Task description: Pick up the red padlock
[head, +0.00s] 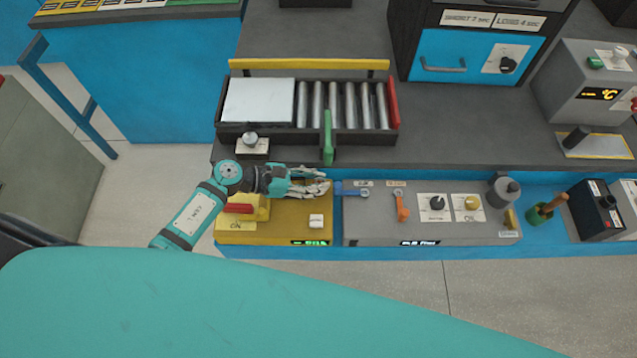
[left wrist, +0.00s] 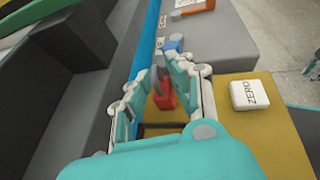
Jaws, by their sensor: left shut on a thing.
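The red padlock (left wrist: 164,100) shows in the left wrist view between the two fingers of my left gripper (left wrist: 160,80), with its grey shackle rising above it. The left gripper is shut on it, over the yellow box. In the head view the left gripper (head: 318,182) is at the back right of the yellow box (head: 285,232), and I cannot make out the padlock there.
The yellow box carries a red lever (head: 238,208) and a white ZERO button (head: 316,221). A grey panel with a blue lever (head: 350,188) and an orange lever (head: 402,206) stands to the right. A roller tray with a green lever (head: 328,140) lies behind.

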